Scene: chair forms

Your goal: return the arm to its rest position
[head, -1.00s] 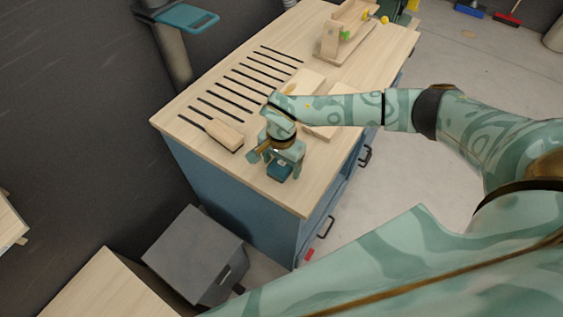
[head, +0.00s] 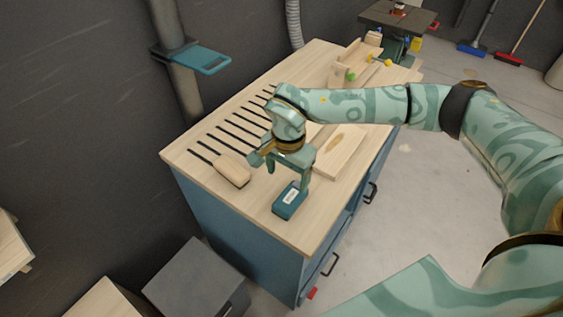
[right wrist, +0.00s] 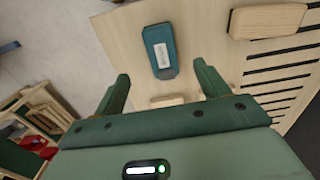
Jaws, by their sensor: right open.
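My right gripper (head: 287,172) is open and empty, pointing down above the near end of the wooden workbench (head: 252,214). A teal block with a white label (head: 288,203) lies flat on the bench top below the fingers, apart from them. In the right wrist view my open fingers (right wrist: 160,80) stand wide apart, and the teal block (right wrist: 160,50) shows beyond them with bare wood around it. My right arm reaches in from the right across the bench. My left gripper is not in view.
A pale wooden block (head: 232,169) lies beside dark slots (head: 226,138) in the bench top. Flat boards (head: 338,150) lie partly under my forearm. A wooden fixture (head: 354,67) stands at the far end. A grey box (head: 195,278) stands by the bench. Floor right of the bench is clear.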

